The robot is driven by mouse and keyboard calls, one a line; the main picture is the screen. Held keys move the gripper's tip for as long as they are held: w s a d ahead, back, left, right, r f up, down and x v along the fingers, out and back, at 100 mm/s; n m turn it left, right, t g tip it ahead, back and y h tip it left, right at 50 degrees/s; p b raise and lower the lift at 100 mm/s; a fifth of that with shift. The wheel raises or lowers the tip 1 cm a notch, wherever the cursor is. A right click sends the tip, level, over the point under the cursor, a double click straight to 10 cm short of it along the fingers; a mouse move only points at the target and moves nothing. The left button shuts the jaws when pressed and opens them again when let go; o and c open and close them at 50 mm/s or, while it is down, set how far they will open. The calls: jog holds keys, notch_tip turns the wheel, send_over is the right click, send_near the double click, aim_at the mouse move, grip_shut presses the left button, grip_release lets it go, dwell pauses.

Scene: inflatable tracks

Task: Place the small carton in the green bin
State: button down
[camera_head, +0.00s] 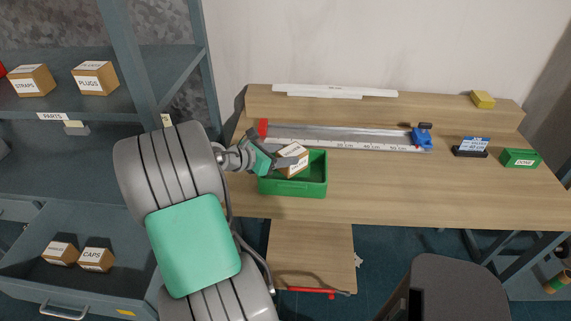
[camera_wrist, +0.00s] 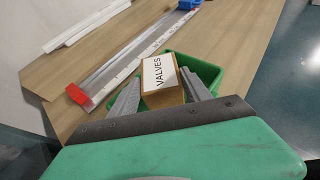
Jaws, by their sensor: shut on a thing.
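The small carton (camera_head: 292,160) is a brown box with a white label. In the wrist view the carton (camera_wrist: 160,80) reads VALVES and sits between the two fingers of my gripper (camera_wrist: 165,95). My gripper (camera_head: 285,160) is shut on the carton and holds it over the green bin (camera_head: 310,187), near its left and middle part. In the wrist view the green bin (camera_wrist: 206,72) shows behind and to the right of the carton. I cannot tell whether the carton touches the bin's floor, as the gripper and carton hide part of the inside.
A rail with a ruler (camera_head: 340,140) and blue slider (camera_head: 422,137) lies behind the bin on the wooden bench (camera_head: 400,190). A small green box (camera_head: 520,158) and a label stand (camera_head: 471,147) are at right. Shelves at left hold other cartons (camera_head: 95,78). A dark chair (camera_head: 445,285) stands in front.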

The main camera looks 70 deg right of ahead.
jog(key=shift+s+d+f, duration=0.1)
jog(key=shift+d+f, duration=0.1)
jog(key=shift+f, duration=0.05)
jog(key=shift+s+d+f, duration=0.1)
jog(key=shift+d+f, duration=0.1)
jog(key=shift+f, duration=0.8)
jog(key=shift+s+d+f, duration=0.1)
jog(key=shift+d+f, duration=0.05)
jog(key=shift+f, duration=0.8)
jog(key=shift+f, duration=0.15)
jog(key=shift+c, duration=2.4)
grip_release()
